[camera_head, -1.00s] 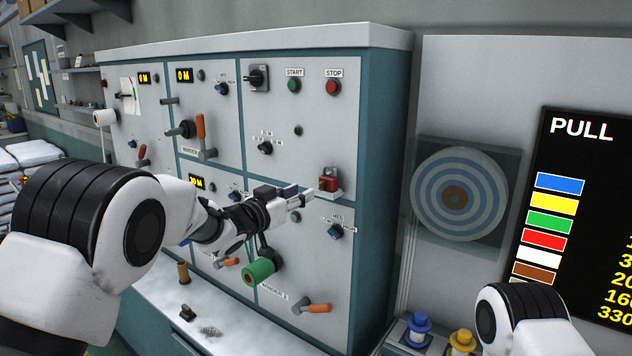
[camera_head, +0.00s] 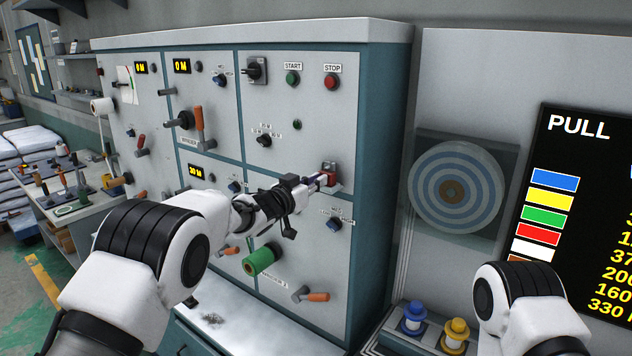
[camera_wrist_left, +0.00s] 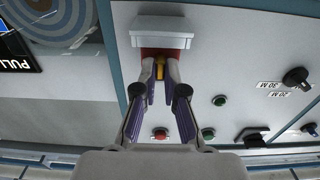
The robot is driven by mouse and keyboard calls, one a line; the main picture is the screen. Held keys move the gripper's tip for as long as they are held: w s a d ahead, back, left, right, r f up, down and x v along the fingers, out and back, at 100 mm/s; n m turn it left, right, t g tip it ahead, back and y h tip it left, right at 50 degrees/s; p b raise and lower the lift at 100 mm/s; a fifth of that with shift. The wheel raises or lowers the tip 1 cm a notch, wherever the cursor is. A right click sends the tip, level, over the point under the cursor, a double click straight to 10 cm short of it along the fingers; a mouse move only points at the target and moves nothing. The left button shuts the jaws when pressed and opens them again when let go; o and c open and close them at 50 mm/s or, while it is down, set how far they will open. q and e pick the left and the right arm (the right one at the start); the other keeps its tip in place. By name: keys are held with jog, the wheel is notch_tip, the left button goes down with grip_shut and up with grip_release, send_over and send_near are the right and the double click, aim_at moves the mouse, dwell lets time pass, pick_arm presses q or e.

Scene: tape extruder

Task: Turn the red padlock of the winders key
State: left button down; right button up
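The red padlock (camera_head: 329,170) is on a light bracket on the front panel of the machine, near its right edge. My left gripper (camera_head: 320,181) is right at the padlock, its fingertips pointing at its front. In the left wrist view the red padlock (camera_wrist_left: 147,53) shows partly, under a light grey cover (camera_wrist_left: 162,28). My left gripper's fingers (camera_wrist_left: 160,78) stand apart on either side of a small yellow part (camera_wrist_left: 160,68) in front of the padlock. Whether they touch it is hard to tell. My right gripper is outside the views; only part of the right arm shows.
START (camera_head: 292,78) and STOP (camera_head: 331,82) buttons sit above the padlock. A blue knob (camera_head: 334,224) is below it. A green roll (camera_head: 259,261) and an orange-handled crank (camera_head: 314,296) stick out lower down. Blue (camera_head: 414,316) and yellow (camera_head: 455,334) spools stand at bottom right.

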pick_arm(q)
jog(key=m+b, duration=0.5)
jog(key=shift+s+d+m, duration=0.1)
jog(key=shift+m, duration=0.3)
jog(key=c, duration=1.2)
grip_release()
jog(key=shift+c, duration=0.2)
jog(key=v, duration=1.2)
